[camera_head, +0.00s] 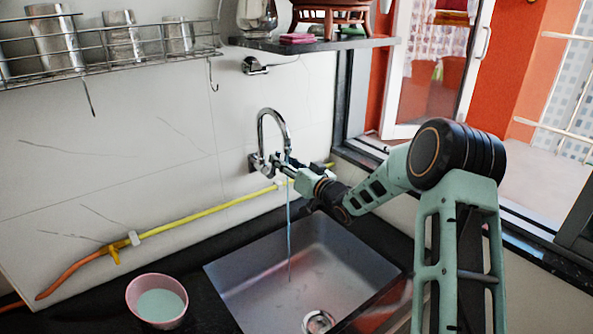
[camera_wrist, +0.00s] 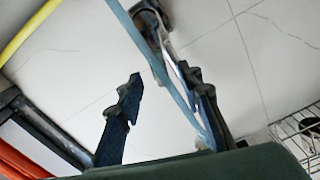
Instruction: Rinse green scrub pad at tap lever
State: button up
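The chrome tap (camera_head: 274,120) is on the white wall above the sink, its spout curving over. A thin blue stream of water (camera_head: 289,235) falls from it into the sink. My gripper (camera_head: 279,164) is at the tap's base by the wall, beside the stream. In the wrist view its two dark fingers (camera_wrist: 160,78) stand apart, with the tap fitting (camera_wrist: 150,22) just beyond them. The blue stream crosses that view close to the right finger. The tap lever is not clearly distinguishable. A small green item (camera_head: 322,31) lies on the shelf; I cannot tell if it is the scrub pad.
The grey sink (camera_head: 250,283) is set in a dark counter. A pink bowl (camera_head: 131,292) with pale green contents stands left of it. A yellow hose (camera_head: 200,213) runs along the wall. A shelf (camera_head: 372,43) and a wire rack (camera_head: 110,52) hang above. A window is at right.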

jog(key=v, duration=0.8)
jog(key=shift+s, duration=0.15)
jog(key=shift+d, duration=0.2)
